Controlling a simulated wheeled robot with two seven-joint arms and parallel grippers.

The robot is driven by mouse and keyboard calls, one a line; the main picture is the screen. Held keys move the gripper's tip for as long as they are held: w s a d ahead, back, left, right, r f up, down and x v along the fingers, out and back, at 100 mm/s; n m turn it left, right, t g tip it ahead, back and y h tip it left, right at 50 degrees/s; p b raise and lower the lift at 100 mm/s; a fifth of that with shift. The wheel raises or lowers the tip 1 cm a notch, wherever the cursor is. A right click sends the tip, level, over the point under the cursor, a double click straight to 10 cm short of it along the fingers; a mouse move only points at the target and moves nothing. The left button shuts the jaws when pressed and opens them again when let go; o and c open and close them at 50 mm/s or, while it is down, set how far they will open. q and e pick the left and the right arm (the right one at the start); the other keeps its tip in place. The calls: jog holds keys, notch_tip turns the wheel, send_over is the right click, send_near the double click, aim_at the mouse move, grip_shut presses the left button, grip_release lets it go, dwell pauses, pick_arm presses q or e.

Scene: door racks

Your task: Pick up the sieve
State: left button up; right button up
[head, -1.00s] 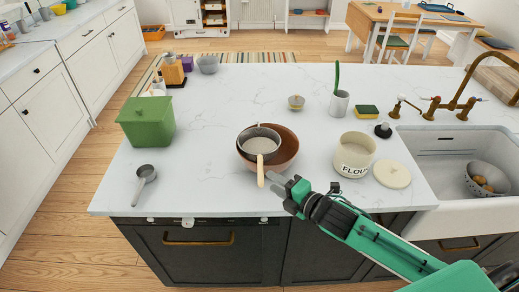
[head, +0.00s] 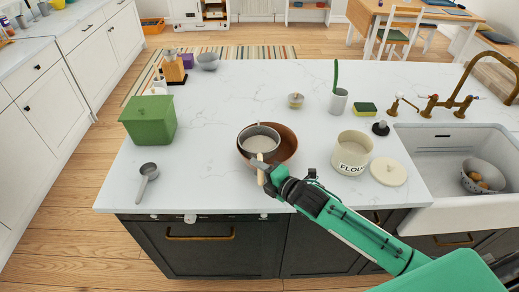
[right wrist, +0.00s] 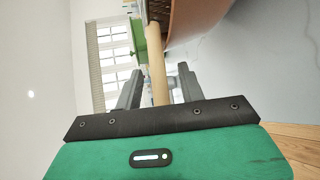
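The sieve (head: 260,138) has a grey round mesh bowl and a light wooden handle. It rests in a brown bowl (head: 289,147) near the front edge of the island, its handle pointing to the front. My right gripper (head: 263,168) is at the handle. In the right wrist view the sieve's handle (right wrist: 157,72) runs between the two fingers of my right gripper (right wrist: 158,85), which stand apart with a gap on each side. The brown bowl's side (right wrist: 190,22) shows above them. My left gripper is not in view.
A flour canister (head: 352,153) and its round lid (head: 388,172) stand to the right, near my right arm. A green box (head: 149,121) and a grey measuring cup (head: 147,177) are at the left. The sink (head: 450,160) is at the far right.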

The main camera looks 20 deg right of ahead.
grip_shut()
jog(key=shift+r+b, duration=1.1)
jog(key=shift+r, duration=8.65)
notch_tip(320, 180, down, 14)
jog(key=d+p, duration=0.1)
jog(key=d, duration=0.1)
jog(key=shift+s+d+r+p, duration=0.25)
jog(key=shift+s+d+p, duration=0.05)
jog(key=shift+s+p, duration=0.1)
